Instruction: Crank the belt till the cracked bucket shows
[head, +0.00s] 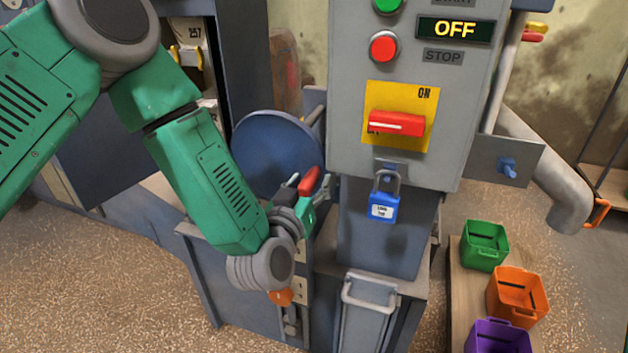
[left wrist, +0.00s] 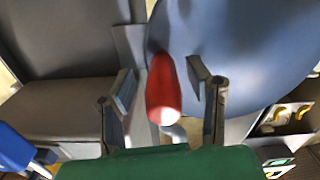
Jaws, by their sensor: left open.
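The red crank handle (head: 310,181) sticks out in front of the blue round disc (head: 265,150), below and left of the control box. My left gripper (head: 312,190) is at the handle with its fingers open. In the left wrist view, the red handle (left wrist: 163,90) stands between the two fingers, with a visible gap on both sides. Through an opening at the upper left, a pale part marked 257 (head: 194,33) shows, partly hidden by my arm. I cannot tell any cracked bucket. My right gripper is out of view.
The control box (head: 345,120) reads OFF; its red switch (head: 397,123) lies horizontal. A blue padlock (head: 384,206) hangs below. Green (head: 484,245), orange (head: 517,296) and purple (head: 498,337) bins stand at the lower right. A grey pipe (head: 548,165) slopes down at right.

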